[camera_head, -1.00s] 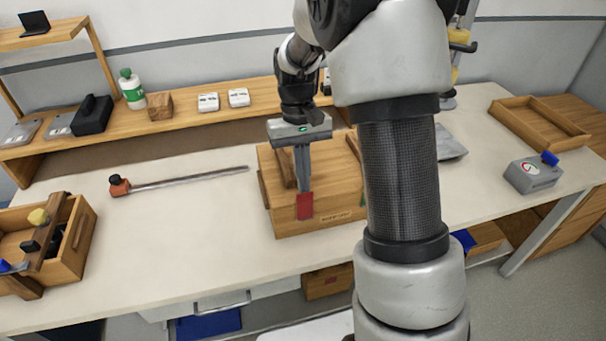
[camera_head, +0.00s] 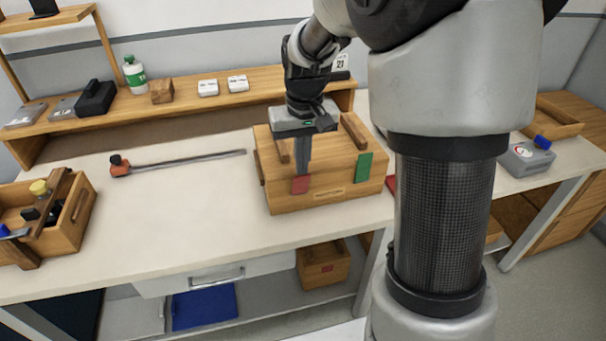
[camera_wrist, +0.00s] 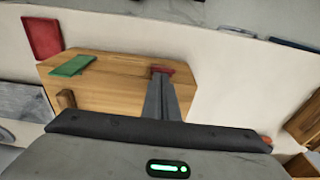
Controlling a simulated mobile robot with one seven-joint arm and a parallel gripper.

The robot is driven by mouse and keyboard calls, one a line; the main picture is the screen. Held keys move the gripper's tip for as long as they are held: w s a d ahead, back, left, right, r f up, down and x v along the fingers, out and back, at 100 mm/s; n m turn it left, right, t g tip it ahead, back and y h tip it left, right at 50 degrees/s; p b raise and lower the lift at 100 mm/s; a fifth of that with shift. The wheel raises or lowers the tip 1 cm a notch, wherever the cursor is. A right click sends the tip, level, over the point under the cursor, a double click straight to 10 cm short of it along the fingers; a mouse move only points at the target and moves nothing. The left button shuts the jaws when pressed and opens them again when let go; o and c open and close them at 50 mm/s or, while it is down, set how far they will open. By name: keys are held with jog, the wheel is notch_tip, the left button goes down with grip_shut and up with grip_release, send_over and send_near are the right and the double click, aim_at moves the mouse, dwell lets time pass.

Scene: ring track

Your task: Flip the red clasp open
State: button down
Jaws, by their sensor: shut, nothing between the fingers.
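A wooden box (camera_head: 283,201) with a small label stands on the workbench. The red clasp (camera_head: 300,185) is at its front edge, left of centre; in the wrist view it is a short red strip (camera_wrist: 165,68) beyond the fingertips. A green clasp (camera_head: 364,167) is at the right of the same edge and also shows in the wrist view (camera_wrist: 72,66). My gripper (camera_head: 302,173) is shut and empty, pointing down, its fingertips at the upper part of the red clasp and partly covering it. I cannot tell whether they touch or how far the clasp is turned.
Two wooden bars, one the right bar (camera_head: 354,131), lie on the box lid. A long rod with an orange end (camera_head: 120,166) lies to the left. An open wooden crate (camera_head: 80,222) stands at the front left. A red flat piece (camera_wrist: 42,37) lies beside the box.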

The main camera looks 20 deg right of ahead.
aim_at(303, 181)
jog(key=s+t+b, duration=0.2)
jog(key=b, duration=0.1)
jog(key=s+f+t+b, duration=0.1)
jog(key=s+t+b, duration=0.1)
jog(key=b, duration=0.1)
jog(key=shift+f+t+b, duration=0.15)
jog(key=shift+t+b, duration=0.15)
jog(key=shift+w, duration=0.1)
jog(key=shift+w+f, duration=0.25)
jog(key=shift+w, duration=0.45)
jog(key=shift+s+r, duration=0.1)
